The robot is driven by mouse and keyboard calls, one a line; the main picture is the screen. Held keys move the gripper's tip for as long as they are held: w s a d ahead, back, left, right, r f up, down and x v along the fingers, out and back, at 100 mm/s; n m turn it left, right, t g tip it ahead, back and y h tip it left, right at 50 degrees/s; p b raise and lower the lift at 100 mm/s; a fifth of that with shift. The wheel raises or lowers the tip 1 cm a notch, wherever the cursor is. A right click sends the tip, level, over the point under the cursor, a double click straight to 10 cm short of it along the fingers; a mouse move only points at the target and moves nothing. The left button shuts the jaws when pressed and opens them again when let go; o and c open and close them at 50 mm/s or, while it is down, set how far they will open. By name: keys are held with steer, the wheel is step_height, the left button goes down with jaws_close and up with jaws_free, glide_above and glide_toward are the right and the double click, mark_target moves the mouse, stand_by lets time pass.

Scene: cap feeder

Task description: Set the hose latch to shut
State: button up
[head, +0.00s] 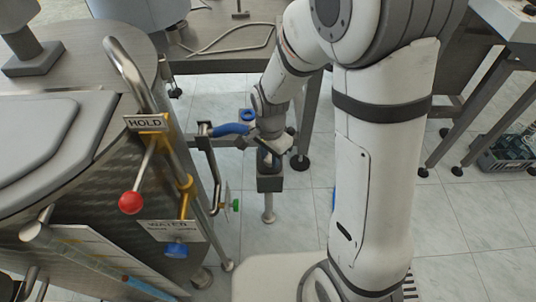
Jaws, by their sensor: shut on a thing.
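A blue hose-like piece (230,129) runs from the metal pipe frame at the left to my gripper. My gripper (268,153) points down beside its right end, just over a dark block (269,183) on a short post. It is shut on a small part there, which seems to be the hose latch; the fingers mostly hide it, so its setting cannot be told. A blue ring (247,115) shows just behind and left of my gripper.
At the left, the machine bears a HOLD sign (145,123), a red-knobbed lever (131,202), a WATER label (172,230) and a blue knob (176,250). A green knob (235,205) is nearby. Steel tables stand behind and at right; tiled floor (480,215) is open at right.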

jaws_close()
steer(key=w+p, duration=0.1)
steer(key=w, duration=0.5)
steer(key=shift+w+d+r, duration=0.1)
steer(key=o, duration=1.1)
jaws_free()
steer(key=shift+c, duration=0.2)
step_height(320, 180, up, 8)
steer(key=p, duration=0.1)
